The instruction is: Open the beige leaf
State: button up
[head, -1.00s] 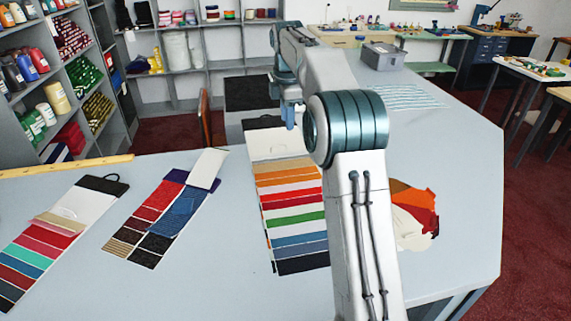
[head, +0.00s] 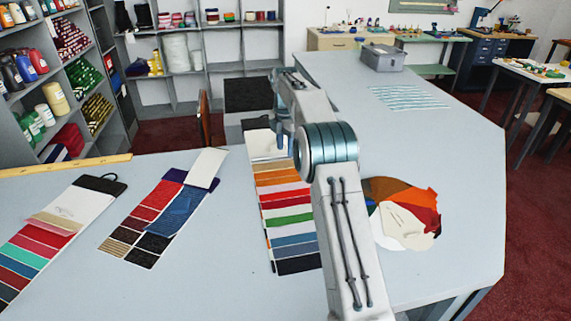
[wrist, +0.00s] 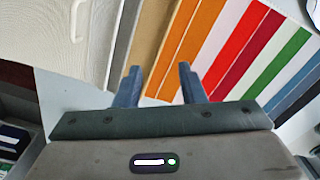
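The long swatch card (head: 290,225) lies flat on the counter, with a white header and a row of coloured leaves.
Two other swatch cards lie to the left: a nearer one (head: 85,205) and a middle one (head: 160,215). A loose fabric pile (head: 410,222) lies right of my arm. A grey box (head: 382,58) stands at the back. Bare counter lies between the cards.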

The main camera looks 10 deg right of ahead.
aim_at(286, 162)
notch_tip(286, 162, down, 7)
jog(key=shift+r, duration=0.2)
